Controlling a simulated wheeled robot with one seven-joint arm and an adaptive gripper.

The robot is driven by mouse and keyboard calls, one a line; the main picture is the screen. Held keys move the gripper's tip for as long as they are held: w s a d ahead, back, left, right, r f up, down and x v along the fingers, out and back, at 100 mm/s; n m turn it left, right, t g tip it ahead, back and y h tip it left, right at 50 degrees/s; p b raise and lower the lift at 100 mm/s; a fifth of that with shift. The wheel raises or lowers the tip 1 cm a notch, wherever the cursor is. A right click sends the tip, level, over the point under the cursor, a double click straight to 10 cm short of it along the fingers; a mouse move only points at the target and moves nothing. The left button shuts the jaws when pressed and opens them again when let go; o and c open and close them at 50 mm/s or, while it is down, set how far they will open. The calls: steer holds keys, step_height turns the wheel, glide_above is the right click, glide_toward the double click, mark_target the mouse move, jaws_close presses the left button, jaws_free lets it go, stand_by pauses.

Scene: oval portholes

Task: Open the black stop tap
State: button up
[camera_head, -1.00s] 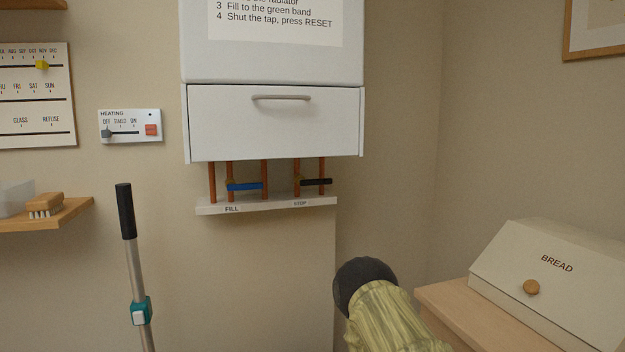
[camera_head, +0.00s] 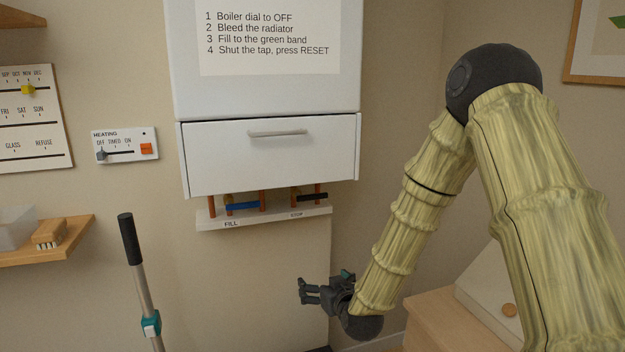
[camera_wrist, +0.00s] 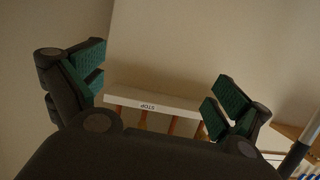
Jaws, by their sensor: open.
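The black stop tap (camera_head: 312,196) is a dark lever lying across copper pipes under the white boiler, above the STOP label on a white ledge (camera_head: 262,218). My gripper (camera_head: 305,290) is below the ledge in the head view, apart from the tap. In the wrist view my gripper (camera_wrist: 155,90) is open, with its green-padded fingers wide apart and nothing between them. The ledge with its STOP label (camera_wrist: 152,103) and some pipes show beyond the fingers. The tap lever itself cannot be made out in the wrist view.
The boiler's handled front panel (camera_head: 270,155) hangs just above. A mop-like pole (camera_head: 139,275) stands at left. A bread bin (camera_head: 485,290) on a cabinet is at right, behind my arm.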

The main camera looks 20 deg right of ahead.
mark_target(313, 197)
steer(key=w+d+r+t+p, duration=0.1)
steer(key=w+r+t, duration=0.1)
steer(key=r, duration=0.8)
steer(key=w+d+r+t+p, duration=0.1)
steer(key=w+r+p, duration=0.15)
steer(key=r, duration=0.65)
steer(key=w+p, duration=0.1)
steer(key=w, duration=1)
steer(key=shift+a+p, duration=0.2)
steer(key=shift+p, duration=0.1)
steer(key=c, duration=1.3)
steer(key=shift+f, duration=0.1)
